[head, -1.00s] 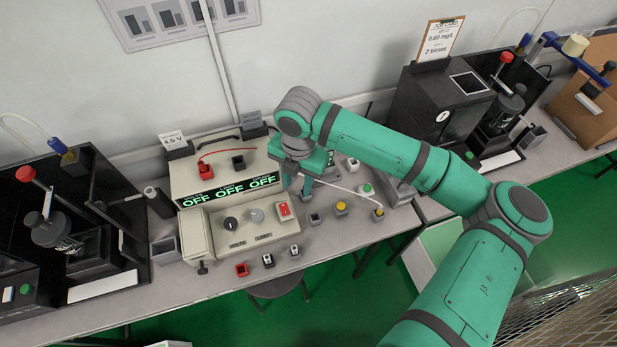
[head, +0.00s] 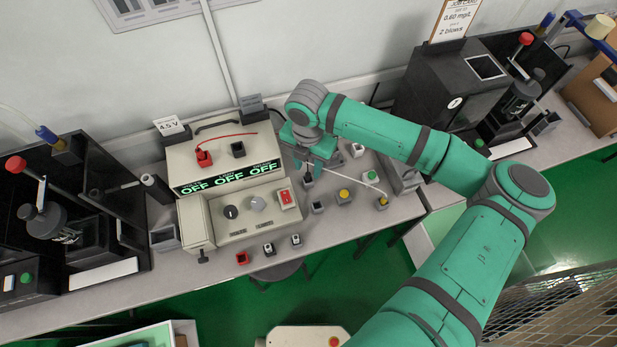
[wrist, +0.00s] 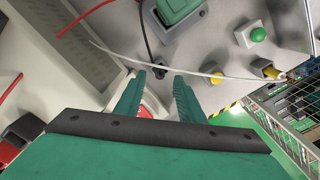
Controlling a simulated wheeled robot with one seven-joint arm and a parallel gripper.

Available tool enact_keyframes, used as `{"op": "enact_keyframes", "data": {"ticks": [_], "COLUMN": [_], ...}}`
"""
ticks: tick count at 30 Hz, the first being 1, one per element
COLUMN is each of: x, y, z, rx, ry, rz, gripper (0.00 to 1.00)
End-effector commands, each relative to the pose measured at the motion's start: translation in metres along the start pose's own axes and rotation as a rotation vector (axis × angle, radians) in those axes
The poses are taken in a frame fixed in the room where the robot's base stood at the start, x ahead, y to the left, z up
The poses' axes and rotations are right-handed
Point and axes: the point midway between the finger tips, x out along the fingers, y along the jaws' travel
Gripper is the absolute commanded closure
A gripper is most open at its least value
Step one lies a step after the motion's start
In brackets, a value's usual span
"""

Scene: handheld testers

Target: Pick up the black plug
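The black plug (wrist: 159,70) is on the end of a black lead in the wrist view. It lies just ahead of my fingertips, roughly in line with the gap between them. My gripper (wrist: 158,78) is open, its two green fingers apart with nothing clearly held. In the head view my gripper (head: 308,168) is low over the bench, just right of the beige tester (head: 240,228). There the arm and fingers cover most of the area around the plug, so I cannot tell its height from the fingertips.
A white lead (wrist: 215,75) crosses just ahead of the fingertips, toward a yellow-topped block (wrist: 268,69). A green button (wrist: 258,35) is nearby. On the tester sit a red plug (head: 204,157) and a red switch (head: 285,197). A black machine (head: 440,85) stands right.

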Motion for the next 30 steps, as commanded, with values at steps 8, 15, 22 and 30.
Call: {"op": "enact_keyframes", "data": {"ticks": [8, 15, 22, 30], "x": [0.036, 0.042, 0.042, 0.042], "y": [-0.001, -0.002, -0.002, -0.002], "z": [-0.003, -0.003, -0.003, -0.003], "rx": [0.000, -0.001, -0.001, -0.001], "ry": [0.002, 0.000, 0.001, 0.000], "rz": [-0.001, 0.000, 0.000, 0.000], "gripper": [0.65, 0.65, 1.00, 1.00]}}
